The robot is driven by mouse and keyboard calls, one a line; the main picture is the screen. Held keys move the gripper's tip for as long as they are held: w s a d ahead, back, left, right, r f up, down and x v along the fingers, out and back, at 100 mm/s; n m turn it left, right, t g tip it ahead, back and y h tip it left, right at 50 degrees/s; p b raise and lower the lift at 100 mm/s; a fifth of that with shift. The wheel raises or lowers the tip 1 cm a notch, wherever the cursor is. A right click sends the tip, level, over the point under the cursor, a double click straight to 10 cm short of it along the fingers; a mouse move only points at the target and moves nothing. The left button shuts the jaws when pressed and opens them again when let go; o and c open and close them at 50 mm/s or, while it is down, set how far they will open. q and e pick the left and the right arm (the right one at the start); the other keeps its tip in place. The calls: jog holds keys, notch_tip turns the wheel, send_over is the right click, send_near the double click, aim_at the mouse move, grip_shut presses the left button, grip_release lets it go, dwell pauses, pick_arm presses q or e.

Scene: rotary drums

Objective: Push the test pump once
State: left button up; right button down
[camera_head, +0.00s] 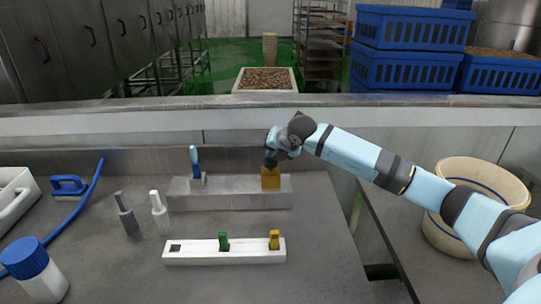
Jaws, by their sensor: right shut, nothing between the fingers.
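A low grey metal block (232,200) lies on the steel table. A yellow-tan piece (271,178) stands at its right end, and a blue-handled part (195,162) stands upright at its left end. No label shows which part is the test pump. My right gripper (271,162) is shut, with its dark tip right over the yellow piece's top. Whether it touches the piece cannot be told, and the gripper hides part of it. My left gripper is not in view.
In front lies a white strip (205,255) with green (223,241) and yellow (274,239) tabs. Grey (126,214) and white (160,213) nozzle-like pieces, a blue-capped bottle (40,280), a blue brush (68,186) and a hose (85,191) are at left. A round tub (440,236) stands at right.

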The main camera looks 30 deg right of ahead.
jog(key=shift+f, duration=0.4)
dwell(0.3)
jog(key=shift+r+p, duration=0.3)
jog(key=shift+r, duration=1.6)
notch_tip(320, 180, up, 5)
jog(key=shift+p, duration=0.9)
